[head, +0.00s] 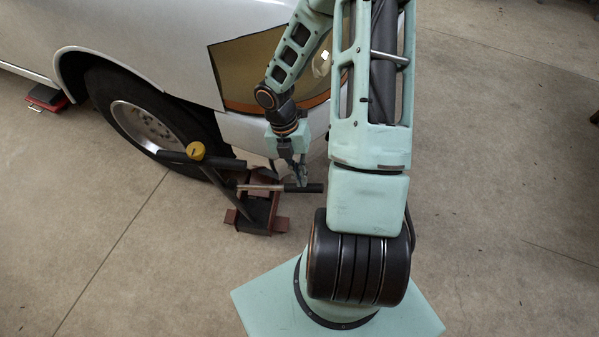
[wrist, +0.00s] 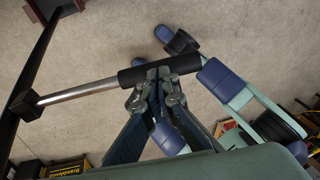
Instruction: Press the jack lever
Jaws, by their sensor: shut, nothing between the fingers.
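The jack lever (head: 262,187) is a bare metal rod with a black grip (head: 303,188). It sticks out roughly level to the right from the jack (head: 245,222), which has a dark red and black base by the car's front wheel. My gripper (head: 299,178) points down at the grip, its fingers together and empty. In the wrist view the closed fingertips (wrist: 158,75) overlap the grip (wrist: 185,64) near its middle. Whether they touch it I cannot tell. The rod (wrist: 80,91) runs left to a dark block on the jack.
A black bar with a yellow knob (head: 196,151) rises over the jack, left of the lever. The silver car (head: 140,40) stands close behind, its front wheel (head: 143,125) beside the jack. A red stand (head: 45,98) sits far left. Concrete floor is open on the right.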

